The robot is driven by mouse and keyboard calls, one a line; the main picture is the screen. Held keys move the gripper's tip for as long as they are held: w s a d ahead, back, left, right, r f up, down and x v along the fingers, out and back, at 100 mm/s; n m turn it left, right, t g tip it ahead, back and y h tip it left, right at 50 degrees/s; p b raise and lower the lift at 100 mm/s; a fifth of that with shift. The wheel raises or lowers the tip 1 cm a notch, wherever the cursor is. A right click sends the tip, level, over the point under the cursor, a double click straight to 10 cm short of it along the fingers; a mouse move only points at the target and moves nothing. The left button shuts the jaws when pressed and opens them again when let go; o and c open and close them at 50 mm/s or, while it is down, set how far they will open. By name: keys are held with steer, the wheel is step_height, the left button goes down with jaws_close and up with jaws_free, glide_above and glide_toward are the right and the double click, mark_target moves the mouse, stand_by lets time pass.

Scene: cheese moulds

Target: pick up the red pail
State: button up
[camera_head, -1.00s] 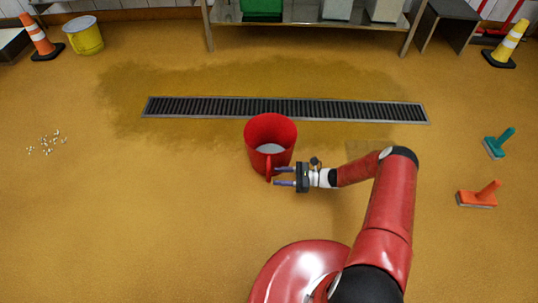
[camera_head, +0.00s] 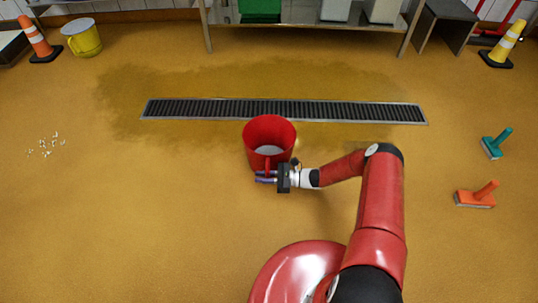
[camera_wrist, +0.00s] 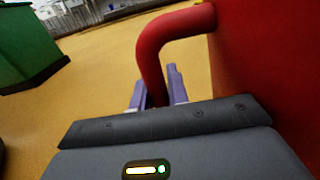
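The red pail (camera_head: 257,155) stands upright on the floor just in front of the drain, with pale contents or a pale bottom showing inside. Its handle faces me. My gripper (camera_head: 266,176) is at the handle, on the near side of the pail. In the wrist view the red handle (camera_wrist: 152,62) runs down between my two purple fingers (camera_wrist: 157,92), which are drawn in close on either side of it. The pail wall (camera_wrist: 265,60) fills the right of that view. The lower end of the handle is hidden behind my gripper.
A floor drain (camera_head: 285,109) lies behind the pail. A yellow pail (camera_head: 83,38) and an orange cone (camera_head: 38,42) stand back left. A yellow cone (camera_head: 503,45) is back right. A teal brush (camera_head: 496,144) and an orange brush (camera_head: 476,196) lie right. White bits (camera_head: 46,146) lie left.

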jaws_close()
steer(key=shift+r, duration=0.1)
